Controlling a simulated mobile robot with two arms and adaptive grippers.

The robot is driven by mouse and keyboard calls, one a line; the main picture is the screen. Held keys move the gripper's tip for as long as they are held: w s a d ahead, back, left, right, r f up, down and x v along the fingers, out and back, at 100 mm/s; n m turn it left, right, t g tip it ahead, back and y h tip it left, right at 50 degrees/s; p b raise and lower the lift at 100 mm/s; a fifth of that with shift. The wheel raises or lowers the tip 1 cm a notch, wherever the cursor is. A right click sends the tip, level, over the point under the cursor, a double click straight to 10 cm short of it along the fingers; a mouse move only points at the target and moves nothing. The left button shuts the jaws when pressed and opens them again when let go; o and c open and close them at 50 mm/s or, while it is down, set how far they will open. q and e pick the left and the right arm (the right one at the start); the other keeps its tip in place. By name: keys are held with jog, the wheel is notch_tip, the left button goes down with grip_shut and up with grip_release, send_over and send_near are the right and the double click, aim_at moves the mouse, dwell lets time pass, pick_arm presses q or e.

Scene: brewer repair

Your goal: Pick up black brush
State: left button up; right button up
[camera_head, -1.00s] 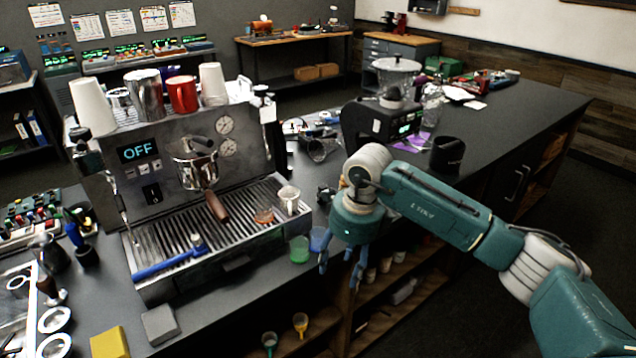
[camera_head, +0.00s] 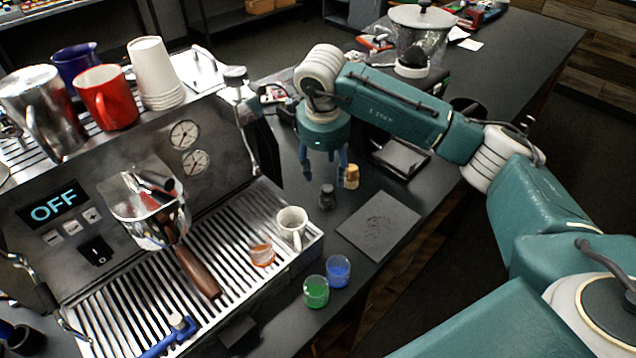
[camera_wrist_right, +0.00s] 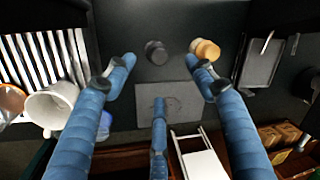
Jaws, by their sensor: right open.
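A small, dark, upright knob-like piece (camera_head: 328,197) stands on the black counter, right of the coffee machine. It may be the black brush; bristles cannot be made out. It also shows in the right wrist view (camera_wrist_right: 157,52), seen from above. A similar tan piece (camera_head: 351,177) stands close beside it, also in the wrist view (camera_wrist_right: 207,49). My right gripper (camera_head: 323,165) is open and empty, fingers pointing down, just behind the two pieces in the head view. In the wrist view its spread fingers (camera_wrist_right: 163,72) frame the dark piece, apart from it. My left gripper is not in view.
The coffee machine's drip tray (camera_head: 140,315) holds a white cup (camera_head: 292,226) and a blue-handled brush (camera_head: 172,335). A grey mat (camera_head: 380,225) lies in front of the pieces. Green (camera_head: 316,291) and blue (camera_head: 338,271) cups stand near the counter edge. A grinder (camera_head: 420,45) stands behind.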

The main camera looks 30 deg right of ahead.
aim_at(326, 190)
jog(key=f, duration=0.1)
jog(key=f+p, duration=0.1)
jog(key=f, duration=0.1)
jog(key=shift+s+d+f, duration=0.25)
jog(key=shift+w+f+p, duration=0.1)
jog(key=shift+f+p, duration=0.2)
jog(key=shift+f, duration=0.05)
jog(key=shift+w+f, duration=0.1)
jog(key=shift+f, duration=0.2)
jog(key=p+x, duration=0.2)
jog(key=x, duration=0.1)
jog(key=p+x, duration=0.1)
jog(key=shift+w+a+f, duration=0.2)
jog(key=shift+w, duration=0.1)
jog(key=shift+f, duration=0.3)
jog(key=shift+w+f, duration=0.1)
jog(key=shift+f, duration=0.05)
jog(key=shift+c, duration=0.2)
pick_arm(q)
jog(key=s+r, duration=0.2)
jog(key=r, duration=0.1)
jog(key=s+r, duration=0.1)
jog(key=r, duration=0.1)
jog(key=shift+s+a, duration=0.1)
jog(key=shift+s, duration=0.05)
pick_arm(e)
jog(key=c, duration=1.2)
